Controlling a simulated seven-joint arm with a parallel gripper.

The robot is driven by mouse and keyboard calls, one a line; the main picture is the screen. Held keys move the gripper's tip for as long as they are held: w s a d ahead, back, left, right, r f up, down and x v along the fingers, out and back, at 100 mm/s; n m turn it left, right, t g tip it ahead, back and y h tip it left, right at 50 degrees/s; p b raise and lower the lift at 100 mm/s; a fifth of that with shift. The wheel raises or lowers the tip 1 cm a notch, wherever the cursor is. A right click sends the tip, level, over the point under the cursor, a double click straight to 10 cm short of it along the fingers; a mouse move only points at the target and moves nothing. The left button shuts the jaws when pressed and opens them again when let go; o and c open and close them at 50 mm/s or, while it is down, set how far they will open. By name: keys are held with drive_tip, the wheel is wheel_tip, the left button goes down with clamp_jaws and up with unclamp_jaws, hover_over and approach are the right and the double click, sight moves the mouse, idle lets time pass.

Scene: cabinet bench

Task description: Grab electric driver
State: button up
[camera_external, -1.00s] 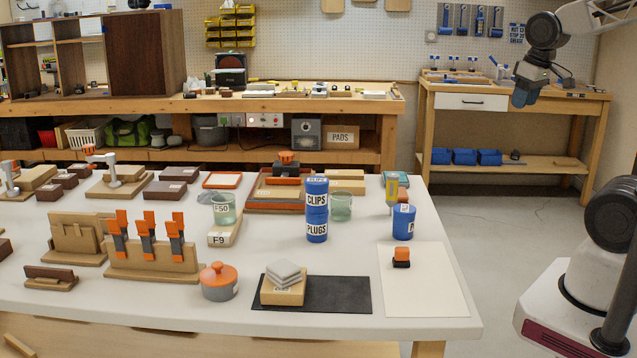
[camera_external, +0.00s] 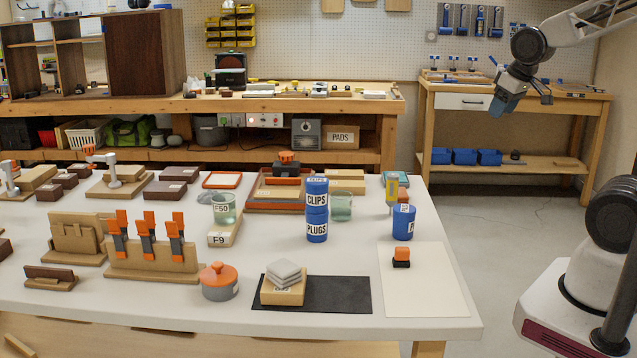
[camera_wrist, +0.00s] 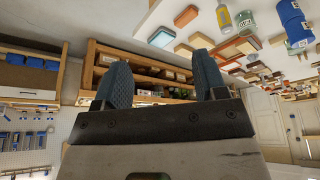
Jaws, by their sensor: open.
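My gripper (camera_external: 520,101) is open and empty, held in the air at the right, in front of the back-right workbench and well above the white table. In the wrist view its two blue-grey fingers (camera_wrist: 163,78) stand apart with nothing between them. No thing is clearly recognisable as an electric driver. A small upright yellow tool-like thing (camera_external: 390,192) stands near the white table's right edge, behind a blue cup (camera_external: 404,222); I cannot tell if it is the driver. A yellow-banded thing also shows in the wrist view (camera_wrist: 224,18).
Stacked blue canisters labelled CLIPS and PLUGS (camera_external: 317,212) stand mid-table. A pale mat (camera_external: 425,290) holds a small orange-and-black block (camera_external: 401,257). Orange-and-grey tools stand in a wooden rack (camera_external: 150,258). The floor between table and back-right workbench (camera_external: 515,98) is clear.

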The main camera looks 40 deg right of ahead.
drive_tip(key=w+a+f+n+t+y, duration=0.2)
drive_tip(key=w+a+f+t, duration=0.4)
drive_tip(key=w+f, duration=0.45)
drive_tip(key=n+t+y, duration=0.2)
drive_tip(key=t+y, duration=0.1)
approach(393, 180)
drive_tip(key=w+f, duration=0.1)
drive_tip(key=w, duration=0.2)
drive_tip(key=shift+d+f, duration=0.15)
drive_tip(key=shift+f, duration=0.05)
drive_tip(key=shift+w, duration=0.1)
drive_tip(key=shift+x, duration=1.2)
drive_tip(key=shift+w+f, duration=0.1)
drive_tip(key=shift+x, duration=2.45)
drive_tip(key=shift+c, duration=0.4)
